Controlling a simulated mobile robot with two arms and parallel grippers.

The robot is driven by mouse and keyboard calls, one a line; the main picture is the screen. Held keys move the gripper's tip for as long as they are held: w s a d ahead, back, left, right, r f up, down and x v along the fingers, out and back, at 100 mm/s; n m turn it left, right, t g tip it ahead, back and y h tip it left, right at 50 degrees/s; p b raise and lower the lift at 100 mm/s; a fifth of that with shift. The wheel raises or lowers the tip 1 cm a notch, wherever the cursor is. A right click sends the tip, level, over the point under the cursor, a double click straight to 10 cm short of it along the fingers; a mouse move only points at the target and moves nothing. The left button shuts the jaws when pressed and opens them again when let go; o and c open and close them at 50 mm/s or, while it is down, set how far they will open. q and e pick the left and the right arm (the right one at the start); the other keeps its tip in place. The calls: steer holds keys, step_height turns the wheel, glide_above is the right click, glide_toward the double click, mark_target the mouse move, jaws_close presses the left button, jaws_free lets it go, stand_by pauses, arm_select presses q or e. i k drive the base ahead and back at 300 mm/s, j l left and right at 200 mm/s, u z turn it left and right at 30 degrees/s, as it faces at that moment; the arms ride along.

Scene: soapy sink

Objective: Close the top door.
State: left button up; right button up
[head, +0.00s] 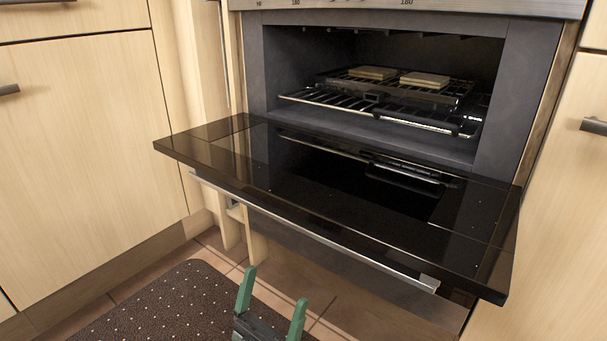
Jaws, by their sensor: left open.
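The oven door (330,180) is folded down and stands out nearly level in front of the oven, its dark glass facing up. A long metal handle (310,232) runs along its front edge on the underside. The oven cavity (385,50) is open to view. My left gripper (272,287) is at the bottom of the head view, in front of and apart from the door and handle. Its two green fingers are spread and nothing is between them. My right gripper is not in view.
Inside the oven, wire racks (330,102) carry a dark tray with two flat pale pieces (424,80). Wooden cabinets (80,150) flank the oven on both sides. A dark dotted mat (175,303) lies on the tiled floor.

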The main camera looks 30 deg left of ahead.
mark_target(373, 206)
steer(key=k+j, duration=0.1)
steer(key=k, duration=0.9)
